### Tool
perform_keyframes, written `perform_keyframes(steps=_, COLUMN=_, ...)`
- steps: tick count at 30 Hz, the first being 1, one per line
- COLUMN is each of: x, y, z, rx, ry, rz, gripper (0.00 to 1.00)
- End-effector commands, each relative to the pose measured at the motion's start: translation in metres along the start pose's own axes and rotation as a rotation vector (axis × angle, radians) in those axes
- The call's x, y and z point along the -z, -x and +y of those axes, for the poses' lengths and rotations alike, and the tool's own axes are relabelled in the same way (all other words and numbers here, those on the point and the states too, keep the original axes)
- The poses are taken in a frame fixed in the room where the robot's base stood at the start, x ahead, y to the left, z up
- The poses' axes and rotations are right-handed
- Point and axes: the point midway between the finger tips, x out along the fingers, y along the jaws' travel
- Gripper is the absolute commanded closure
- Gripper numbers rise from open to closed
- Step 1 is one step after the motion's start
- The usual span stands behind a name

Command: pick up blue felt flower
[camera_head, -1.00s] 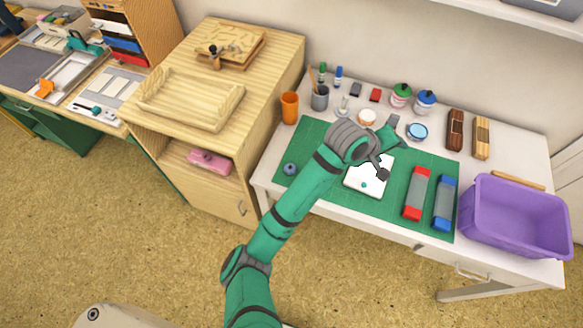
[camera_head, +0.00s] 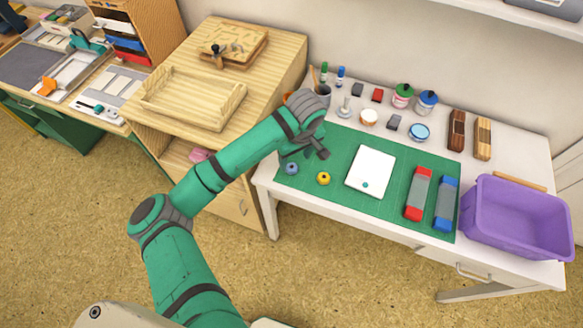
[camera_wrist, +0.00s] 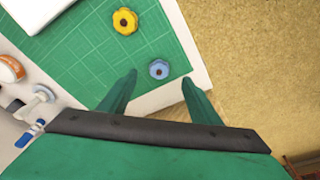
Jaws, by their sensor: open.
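The blue felt flower (camera_head: 292,168) lies on the left part of the green cutting mat (camera_head: 400,198). In the wrist view the blue felt flower (camera_wrist: 159,69) shows ahead of and between the two fingertips, on the mat near its edge. My gripper (camera_wrist: 160,88) is open and empty, its fingers apart on either side below the flower in the picture. In the head view my gripper (camera_head: 305,152) hangs above the mat's left end, close to the flower; its height above the mat is hard to tell.
A yellow felt flower (camera_head: 323,179) lies right of the blue one. A white card (camera_head: 371,171), a red-ended block (camera_head: 417,193) and a blue-ended block (camera_head: 445,203) lie on the mat. A purple bin (camera_head: 513,217) stands right. Pots and stamps line the back.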

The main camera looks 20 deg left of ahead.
Motion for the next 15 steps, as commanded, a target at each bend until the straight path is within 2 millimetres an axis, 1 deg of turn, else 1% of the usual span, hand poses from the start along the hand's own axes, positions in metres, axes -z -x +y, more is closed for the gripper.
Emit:
perform_keyframes(steps=3, x=0.0, y=-0.012, z=-0.001, rx=0.0, ry=0.0, rz=-0.001, gripper=0.43)
perform_keyframes(steps=8, x=0.002, y=-0.02, z=-0.001, rx=0.0, ry=0.001, rz=0.0, gripper=0.43)
perform_keyframes(steps=11, x=0.005, y=-0.032, z=-0.002, rx=0.002, ry=0.002, rz=0.001, gripper=0.43)
perform_keyframes(steps=15, x=0.009, y=-0.052, z=-0.003, rx=0.001, ry=0.003, rz=0.0, gripper=0.43)
